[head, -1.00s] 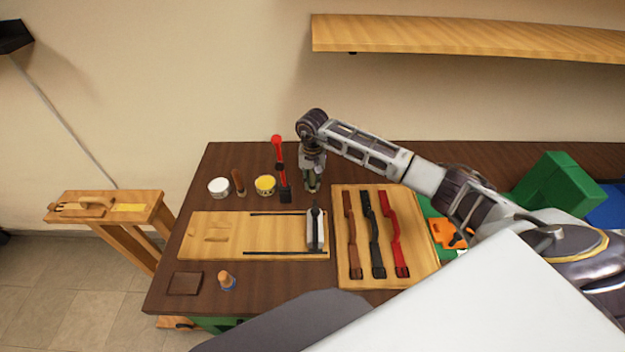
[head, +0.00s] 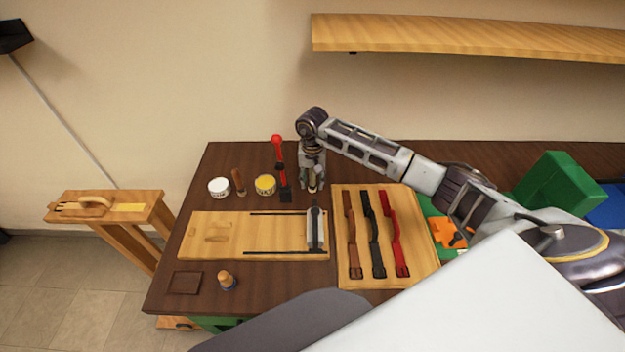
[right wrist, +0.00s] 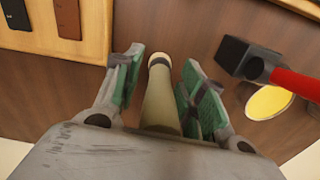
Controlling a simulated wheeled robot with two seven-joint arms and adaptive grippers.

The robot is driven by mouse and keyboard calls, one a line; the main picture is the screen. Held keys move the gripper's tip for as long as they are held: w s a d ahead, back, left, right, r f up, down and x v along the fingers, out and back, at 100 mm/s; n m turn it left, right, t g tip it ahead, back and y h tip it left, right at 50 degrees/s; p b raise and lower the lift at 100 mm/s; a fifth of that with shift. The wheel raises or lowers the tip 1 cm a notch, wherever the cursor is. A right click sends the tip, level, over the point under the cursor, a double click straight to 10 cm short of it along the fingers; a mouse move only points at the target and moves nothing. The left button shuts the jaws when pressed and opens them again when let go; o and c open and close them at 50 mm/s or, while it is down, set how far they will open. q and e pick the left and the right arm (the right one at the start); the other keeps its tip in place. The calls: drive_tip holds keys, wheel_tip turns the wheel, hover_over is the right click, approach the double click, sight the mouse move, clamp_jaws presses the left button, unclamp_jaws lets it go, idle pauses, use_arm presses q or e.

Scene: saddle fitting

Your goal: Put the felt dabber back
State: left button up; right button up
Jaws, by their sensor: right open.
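A slim olive cylinder with a pale end (right wrist: 160,98), which looks like the felt dabber, stands at the back of the dark table. In the head view, only its low part (head: 312,184) shows beneath the gripper. My right gripper (head: 312,187) is over it, pointing down. In the right wrist view, the green-padded fingers (right wrist: 160,84) are open on both sides of the cylinder, with gaps visible. My left gripper is not in view.
A red-handled tool (head: 279,160) and a yellow-topped tub (head: 265,185) stand left of my gripper. A strap board (head: 425,262) and a light wooden board (head: 270,228) lie in front. A wooden-topped peg (head: 227,280) stands near the front-left.

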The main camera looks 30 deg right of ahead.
drive_tip(key=shift+r+b, duration=1.05)
drive_tip(key=shift+r, duration=4.8)
drive_tip(key=shift+s+f, duration=0.1)
drive_tip(key=shift+s, duration=0.05)
